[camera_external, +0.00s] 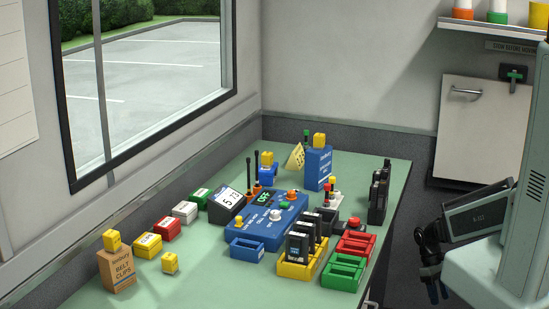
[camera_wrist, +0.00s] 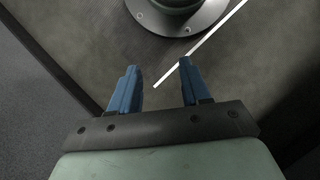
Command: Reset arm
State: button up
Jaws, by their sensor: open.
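My gripper (camera_wrist: 157,68) is open and empty in the wrist view, with its two blue fingers well apart. Beyond the fingers is a round grey metal flange (camera_wrist: 180,15) on a brown-grey surface; nothing lies between the fingers. In the external view my pale arm stands at the right edge, away from the green table (camera_external: 210,285).
The table holds a blue console (camera_external: 262,222), a cardboard box (camera_external: 118,270) with a yellow block on it, yellow (camera_external: 296,270), red (camera_external: 356,244) and green (camera_external: 343,272) trays, and black radios (camera_external: 378,195).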

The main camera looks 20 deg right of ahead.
jog(key=s+a+f+m, duration=0.1)
jog(key=s+f, duration=0.2)
jog(key=s, duration=0.3)
jog(key=s+a+f+m+g, duration=0.1)
jog(key=s+a+f, duration=0.1)
jog(key=s+f, duration=0.2)
jog(key=shift+s+y, duration=0.4)
jog(key=shift+s, duration=0.6)
